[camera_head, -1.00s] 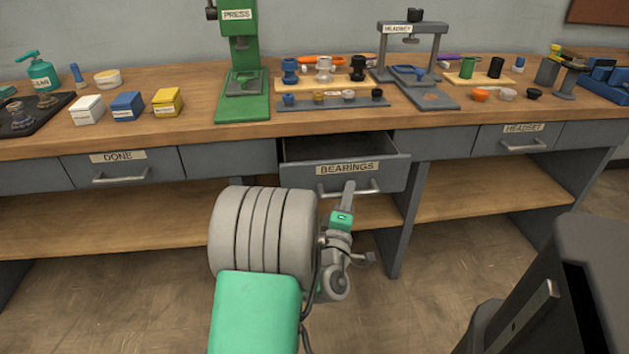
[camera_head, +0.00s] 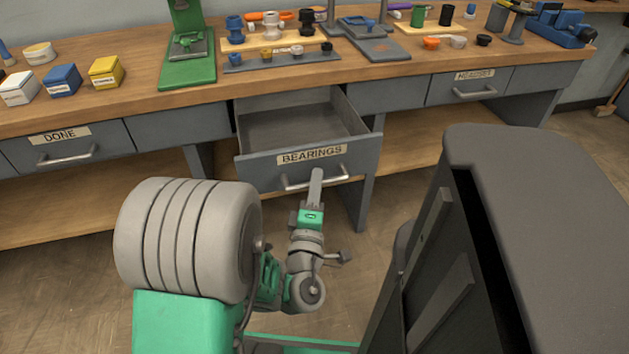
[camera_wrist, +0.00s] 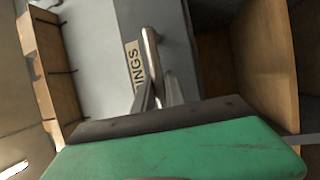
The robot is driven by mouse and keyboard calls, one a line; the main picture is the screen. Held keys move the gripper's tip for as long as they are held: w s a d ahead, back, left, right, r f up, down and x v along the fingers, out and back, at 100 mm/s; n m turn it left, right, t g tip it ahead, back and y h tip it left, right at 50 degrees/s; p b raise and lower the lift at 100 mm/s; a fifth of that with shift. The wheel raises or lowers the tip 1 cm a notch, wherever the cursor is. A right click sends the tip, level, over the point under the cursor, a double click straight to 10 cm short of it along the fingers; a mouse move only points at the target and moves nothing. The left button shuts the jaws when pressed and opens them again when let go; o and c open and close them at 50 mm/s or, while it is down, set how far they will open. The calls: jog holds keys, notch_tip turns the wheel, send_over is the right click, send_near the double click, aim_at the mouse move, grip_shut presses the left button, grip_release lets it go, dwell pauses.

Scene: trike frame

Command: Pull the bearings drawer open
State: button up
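The grey bearings drawer (camera_head: 258,163) stands pulled well out from the bench in the head view, and its inside looks empty. Its label reads BEARINGS. My gripper (camera_head: 316,178) is at the bar handle (camera_head: 296,184) on the drawer front. In the wrist view the handle (camera_wrist: 151,55) runs in between the fingers of my gripper (camera_wrist: 160,92), which look closed around it. The label (camera_wrist: 135,65) shows partly beside the handle. The far end of the handle is hidden behind the fingers.
The wooden bench top (camera_head: 140,95) carries a green press (camera_head: 188,60), small boxes and several bearing parts. The shut done drawer (camera_head: 62,147) is at left and the shut headset drawer (camera_head: 470,87) at right. Open floor lies in front of the bench.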

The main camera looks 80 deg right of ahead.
jog(key=o, duration=0.4)
